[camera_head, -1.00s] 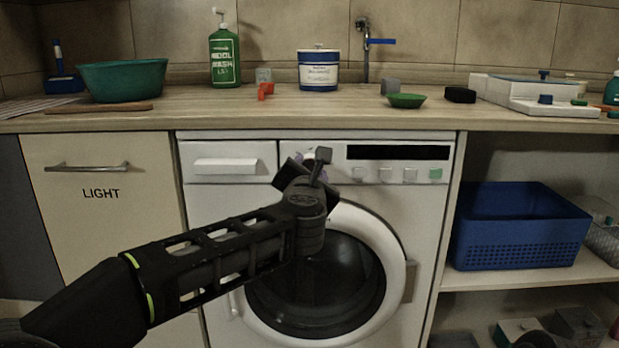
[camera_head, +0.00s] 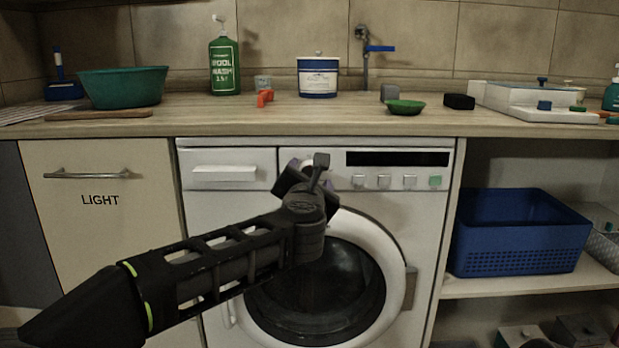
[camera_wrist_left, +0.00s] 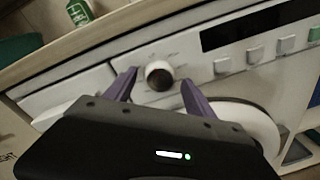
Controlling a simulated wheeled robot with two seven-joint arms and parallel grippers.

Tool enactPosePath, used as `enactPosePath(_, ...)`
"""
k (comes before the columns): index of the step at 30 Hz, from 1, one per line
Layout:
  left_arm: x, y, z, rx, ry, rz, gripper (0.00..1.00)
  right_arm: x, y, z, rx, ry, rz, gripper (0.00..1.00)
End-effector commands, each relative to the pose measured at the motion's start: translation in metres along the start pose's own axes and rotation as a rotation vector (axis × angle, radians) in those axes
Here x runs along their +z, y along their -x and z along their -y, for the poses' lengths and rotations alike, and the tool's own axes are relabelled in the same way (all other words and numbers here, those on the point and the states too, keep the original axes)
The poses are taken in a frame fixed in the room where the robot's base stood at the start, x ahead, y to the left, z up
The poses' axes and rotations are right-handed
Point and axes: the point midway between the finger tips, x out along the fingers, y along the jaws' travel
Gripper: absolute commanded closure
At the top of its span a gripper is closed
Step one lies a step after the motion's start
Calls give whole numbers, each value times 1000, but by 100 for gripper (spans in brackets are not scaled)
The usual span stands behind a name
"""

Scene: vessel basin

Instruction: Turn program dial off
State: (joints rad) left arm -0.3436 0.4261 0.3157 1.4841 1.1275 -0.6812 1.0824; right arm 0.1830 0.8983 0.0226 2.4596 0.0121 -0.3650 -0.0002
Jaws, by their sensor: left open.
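The program dial (camera_wrist_left: 159,75) is a round knob with a white rim and a dark brownish face on the washing machine's front panel. In the left wrist view it sits between the two purple fingers of my left gripper (camera_wrist_left: 159,82), near their tips. The fingers are apart, one on each side of the dial; I cannot tell whether either touches it. In the head view my left gripper (camera_head: 303,172) is in front of the panel and hides most of the dial. The washing machine (camera_head: 228,212) has its round door closed. My right gripper is not in view.
Square buttons (camera_head: 384,181) and a dark display (camera_head: 398,158) are right of the dial. The detergent drawer (camera_head: 224,172) is left of it. The counter edge (camera_head: 330,128) runs above the machine. A blue basket (camera_head: 520,248) stands on the shelf to the right.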

Motion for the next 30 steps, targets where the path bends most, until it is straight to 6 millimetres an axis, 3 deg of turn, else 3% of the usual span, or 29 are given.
enactPosePath(7, 1, 12, -1, 1, -1, 0, 37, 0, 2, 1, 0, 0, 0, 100)
enactPosePath(19, 2, 72, -1, 0, -1, 1, 37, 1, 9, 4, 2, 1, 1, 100)
enactPosePath(30, 0, 78, 0, -1, 0, 0, 37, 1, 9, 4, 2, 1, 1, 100)
